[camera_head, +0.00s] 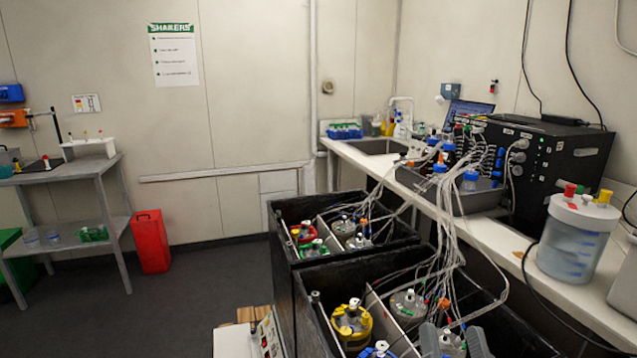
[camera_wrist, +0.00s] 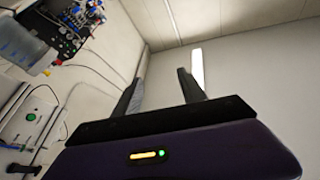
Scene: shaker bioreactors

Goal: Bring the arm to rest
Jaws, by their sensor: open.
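My gripper (camera_wrist: 160,77) is open in the wrist view, with two dark fingers apart and nothing between them. It points up toward the wall and ceiling. In the head view, two grey finger-like shapes at the bottom edge look like my gripper (camera_head: 451,329), in front of the near shaker box (camera_head: 312,318). The rest of my arm is not clearly visible there.
A far shaker box (camera_head: 277,228) holds vessels with tubes running to the bench (camera_head: 530,246) at right. A clear carboy (camera_head: 577,240) stands on it. A steel table (camera_head: 62,173) and red bin (camera_head: 151,241) are at left. The middle floor (camera_head: 200,285) is clear.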

